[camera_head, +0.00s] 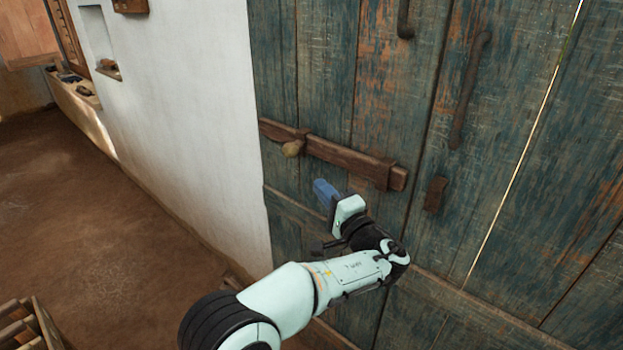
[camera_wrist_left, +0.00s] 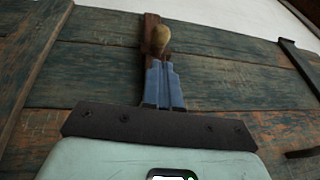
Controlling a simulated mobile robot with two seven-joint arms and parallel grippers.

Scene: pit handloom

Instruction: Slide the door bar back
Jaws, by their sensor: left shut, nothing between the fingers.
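The wooden door bar (camera_head: 345,157) lies across the left part of the blue-green plank door (camera_head: 330,60), in two wooden brackets. Its right end stops just past the right bracket (camera_head: 378,170), short of a separate small wooden keeper (camera_head: 435,193) on the door. A pale round knob (camera_head: 292,148) sticks out near the bar's left bracket. My left gripper (camera_head: 318,186) is shut and empty, with blue fingers, below and right of the knob. In the left wrist view, the shut fingers (camera_wrist_left: 164,85) point at the knob (camera_wrist_left: 160,38), which overlaps their tips; contact cannot be told. My right gripper is not in view.
A curved handle (camera_head: 467,90) and another iron piece (camera_head: 405,18) are on the door above. A white wall (camera_head: 200,100) stands left of the door. The brown floor (camera_head: 100,220) is open, with a wooden crate (camera_head: 32,325) at lower left.

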